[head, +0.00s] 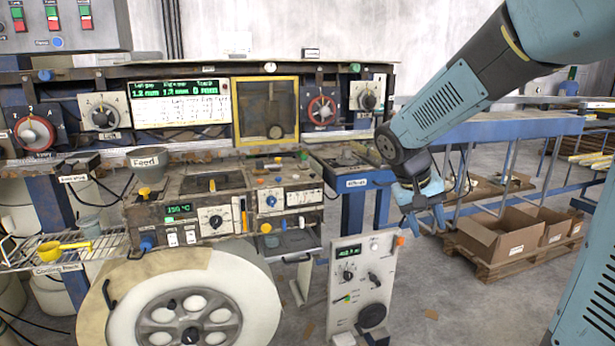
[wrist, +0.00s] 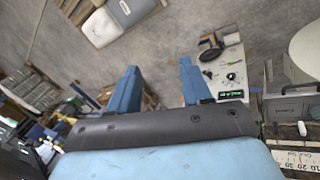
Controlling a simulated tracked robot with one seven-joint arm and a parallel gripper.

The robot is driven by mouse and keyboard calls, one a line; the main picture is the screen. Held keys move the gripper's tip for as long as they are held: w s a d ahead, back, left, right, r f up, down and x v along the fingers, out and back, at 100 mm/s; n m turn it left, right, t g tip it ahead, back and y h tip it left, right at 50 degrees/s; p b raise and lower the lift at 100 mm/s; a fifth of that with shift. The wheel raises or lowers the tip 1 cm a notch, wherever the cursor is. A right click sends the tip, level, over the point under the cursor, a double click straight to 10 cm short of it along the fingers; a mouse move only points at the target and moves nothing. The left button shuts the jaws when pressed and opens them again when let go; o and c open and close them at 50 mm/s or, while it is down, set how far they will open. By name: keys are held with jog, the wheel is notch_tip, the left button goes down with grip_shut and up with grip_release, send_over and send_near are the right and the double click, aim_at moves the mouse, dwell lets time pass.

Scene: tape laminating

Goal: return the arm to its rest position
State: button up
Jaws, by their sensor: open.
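My arm reaches in from the upper right of the head view, bent at a dark joint. My gripper (head: 425,220) hangs below that joint, pointing down, in the air above and right of the small control box. In the wrist view the two blue fingers of my gripper (wrist: 158,78) stand well apart with only floor between them. The gripper is open and holds nothing.
The small control box (head: 362,283) with knobs is just below left of my gripper. The laminating machine (head: 224,205) and large roll (head: 190,300) are at left. Cardboard boxes (head: 500,240) lie on a pallet at right. A blue-framed conveyor (head: 500,128) runs behind.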

jog(key=s+a+r+t+y, duration=0.1)
jog(key=s+r+t+y, duration=0.1)
jog(key=s, duration=0.6)
jog(key=s+a+r+t+y, duration=0.1)
jog(key=s+r, duration=0.3)
jog(key=s, duration=0.4)
jog(key=shift+s+r+n+t+y, duration=0.3)
jog(key=shift+s+r+t+y, duration=0.05)
jog(key=shift+t+y, duration=0.5)
jog(key=shift+a, duration=0.1)
jog(key=shift+c, duration=0.6)
